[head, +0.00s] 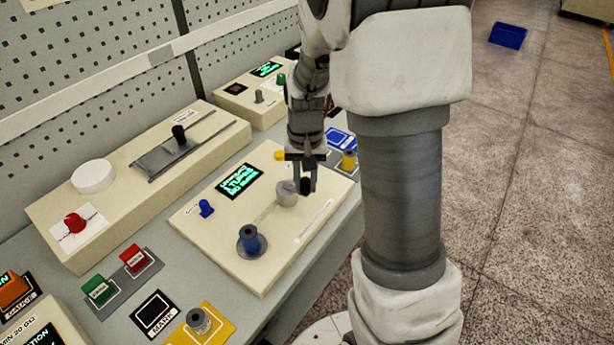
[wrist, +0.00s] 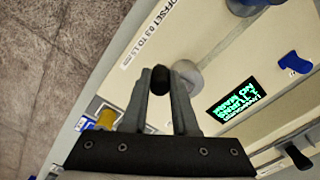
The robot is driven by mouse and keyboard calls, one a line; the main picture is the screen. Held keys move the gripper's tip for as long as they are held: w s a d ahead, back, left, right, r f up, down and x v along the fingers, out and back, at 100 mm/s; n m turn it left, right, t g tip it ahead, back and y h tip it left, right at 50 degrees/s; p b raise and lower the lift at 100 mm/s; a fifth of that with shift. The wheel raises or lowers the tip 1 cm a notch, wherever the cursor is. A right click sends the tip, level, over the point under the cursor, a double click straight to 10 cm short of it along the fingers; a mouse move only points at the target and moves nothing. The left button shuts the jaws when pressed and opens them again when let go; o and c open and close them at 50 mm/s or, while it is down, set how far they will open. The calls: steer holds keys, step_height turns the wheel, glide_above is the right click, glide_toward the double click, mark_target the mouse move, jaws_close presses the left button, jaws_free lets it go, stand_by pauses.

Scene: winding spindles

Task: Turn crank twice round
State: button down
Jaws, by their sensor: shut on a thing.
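The crank sits on a cream panel box (head: 228,222). Its round grey hub (head: 287,193) is near the box's middle right, and it also shows in the wrist view (wrist: 187,76). The crank's black handle (wrist: 160,80) is between my gripper's fingertips (head: 306,184), beside the hub. My gripper is shut on this handle and points down at the panel. The fingers hide part of the handle in the head view. A blue spool (head: 251,239) stands on a grey disc at the near end of the box, with a pale line between it and the hub.
A green-lit display (head: 240,181) and a blue knob (head: 206,208) are on the same box. A slider box (head: 128,178) stands to the left. A yellow spool (head: 348,160) is right of my gripper. Coloured blocks lie in front. A blue bin (head: 508,35) is on the floor.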

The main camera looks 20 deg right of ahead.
steer(key=shift+s+a+m, duration=0.2)
steer(key=shift+a+m, duration=0.05)
steer(key=shift+m, duration=0.55)
steer(key=c, duration=0.7)
jaws_free()
steer(key=shift+r, duration=0.1)
step_height(320, 180, up, 17)
steer(key=shift+r+p, duration=0.15)
steer(key=shift+p, duration=0.75)
